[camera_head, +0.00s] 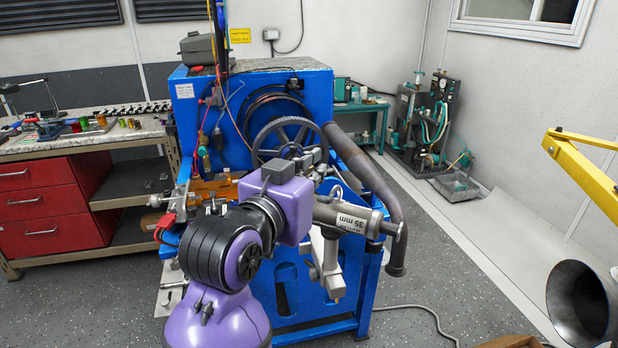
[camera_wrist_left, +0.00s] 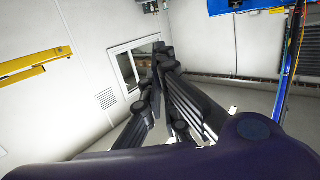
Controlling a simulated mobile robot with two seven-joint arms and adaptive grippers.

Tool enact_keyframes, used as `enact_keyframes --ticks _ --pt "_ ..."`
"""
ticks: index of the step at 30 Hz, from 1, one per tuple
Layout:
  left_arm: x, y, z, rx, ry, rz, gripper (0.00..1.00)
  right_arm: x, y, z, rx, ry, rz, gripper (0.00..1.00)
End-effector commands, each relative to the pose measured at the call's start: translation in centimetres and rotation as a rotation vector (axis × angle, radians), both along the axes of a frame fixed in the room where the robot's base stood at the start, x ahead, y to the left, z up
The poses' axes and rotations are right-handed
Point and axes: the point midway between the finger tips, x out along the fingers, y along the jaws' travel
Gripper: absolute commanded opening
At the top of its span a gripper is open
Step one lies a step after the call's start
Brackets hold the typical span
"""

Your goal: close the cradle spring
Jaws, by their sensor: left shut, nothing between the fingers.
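My left arm (camera_head: 290,208) rises from the bottom of the head view in purple and black, in front of the blue dyno stand (camera_head: 182,125). In that view its wrist hides most of the gripper. In the left wrist view my left gripper (camera_wrist_left: 162,60) has its black fingers together with nothing between them. A grey metal cylinder labelled 39 mm (camera_head: 346,219) lies across the stand's front, just right of my wrist. I cannot clearly pick out the cradle spring; part of the stand's front is hidden behind my arm. My right gripper is not in view.
A handwheel (camera_head: 284,122) and a dark bent pipe (camera_head: 372,175) stand behind and right of my wrist. A red-drawer workbench (camera_head: 45,200) is at left. A yellow beam (camera_head: 585,178) and flared metal duct (camera_head: 583,303) are at right. Floor between is mostly clear, with a cable.

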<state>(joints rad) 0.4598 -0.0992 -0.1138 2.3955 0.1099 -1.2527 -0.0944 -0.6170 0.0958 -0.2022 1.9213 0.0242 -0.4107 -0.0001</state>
Motion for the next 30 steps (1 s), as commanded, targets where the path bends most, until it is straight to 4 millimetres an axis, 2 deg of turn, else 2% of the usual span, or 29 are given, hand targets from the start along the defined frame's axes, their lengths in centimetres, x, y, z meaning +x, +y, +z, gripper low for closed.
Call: enact_keyframes --ticks 3,8,12,16,30 --pt "2.5 -1.1 -0.1 -0.003 0.000 -0.002 0.00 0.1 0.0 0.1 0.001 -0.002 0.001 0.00" --pt "5.6 -2.4 -0.4 -0.003 -0.001 -0.002 0.00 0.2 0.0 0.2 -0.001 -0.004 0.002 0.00" --pt "4.5 -1.8 -2.8 -0.003 0.002 0.000 0.00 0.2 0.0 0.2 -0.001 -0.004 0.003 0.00" --pt "4.0 -1.7 -3.6 -0.003 -0.001 -0.001 0.00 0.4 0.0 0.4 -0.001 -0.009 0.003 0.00" --pt "3.8 -1.6 -4.1 -0.003 -0.003 -0.001 0.00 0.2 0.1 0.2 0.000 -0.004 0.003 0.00"
